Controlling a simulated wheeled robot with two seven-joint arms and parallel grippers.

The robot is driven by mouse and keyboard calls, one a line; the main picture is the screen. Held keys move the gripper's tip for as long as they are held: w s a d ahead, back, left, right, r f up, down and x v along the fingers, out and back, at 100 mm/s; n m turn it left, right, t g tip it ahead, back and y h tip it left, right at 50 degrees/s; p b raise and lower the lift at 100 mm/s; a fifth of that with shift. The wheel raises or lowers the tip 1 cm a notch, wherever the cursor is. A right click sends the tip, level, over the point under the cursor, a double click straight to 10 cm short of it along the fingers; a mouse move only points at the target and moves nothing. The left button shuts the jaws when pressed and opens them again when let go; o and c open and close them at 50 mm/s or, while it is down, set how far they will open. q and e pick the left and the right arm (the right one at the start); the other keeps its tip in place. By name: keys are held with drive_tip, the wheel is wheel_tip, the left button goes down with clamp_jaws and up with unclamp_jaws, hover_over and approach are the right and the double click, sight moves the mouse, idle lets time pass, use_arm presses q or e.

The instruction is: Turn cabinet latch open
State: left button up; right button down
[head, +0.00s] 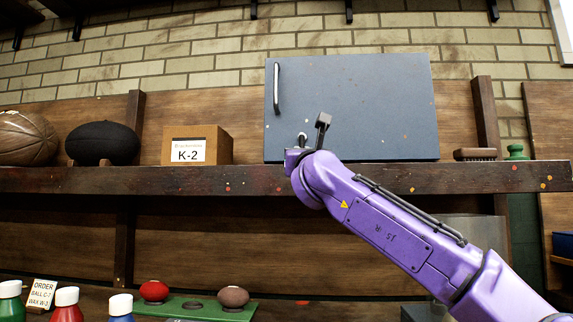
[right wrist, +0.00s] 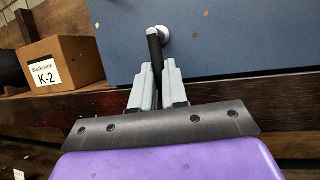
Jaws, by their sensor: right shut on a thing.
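The blue-grey cabinet (head: 355,100) stands on the shelf with its door closed and a silver vertical handle (head: 277,90) near its left edge. The cabinet latch is a dark lever (right wrist: 154,52) on a round silver mount (right wrist: 163,32) low on the door. In the right wrist view the lever runs from the mount down between the fingers. My right gripper (right wrist: 157,88) is shut on the lever. In the head view my purple right arm comes in from the right and hides most of the latch. My left gripper is not in view.
A wooden box marked K-2 (head: 197,149), a black ball (head: 103,142) and a brown ball (head: 27,138) sit left of the cabinet. A brush (head: 475,154) lies to its right. Bottles and small balls are below on the left. The wooden shelf (head: 120,180) runs beneath the cabinet.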

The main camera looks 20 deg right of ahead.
drive_tip(key=shift+s+d+r, duration=0.1)
drive_tip(key=shift+r, duration=0.15)
drive_tip(key=c, duration=1.5)
unclamp_jaws()
drive_tip(key=o, duration=0.4)
drive_tip(key=shift+c, duration=0.2)
drive_tip(key=shift+f, duration=0.15)
drive_tip(key=b+v, duration=0.4)
drive_tip(key=v, duration=0.6)
drive_tip(key=shift+s+f, duration=0.1)
drive_tip(key=shift+f, duration=0.05)
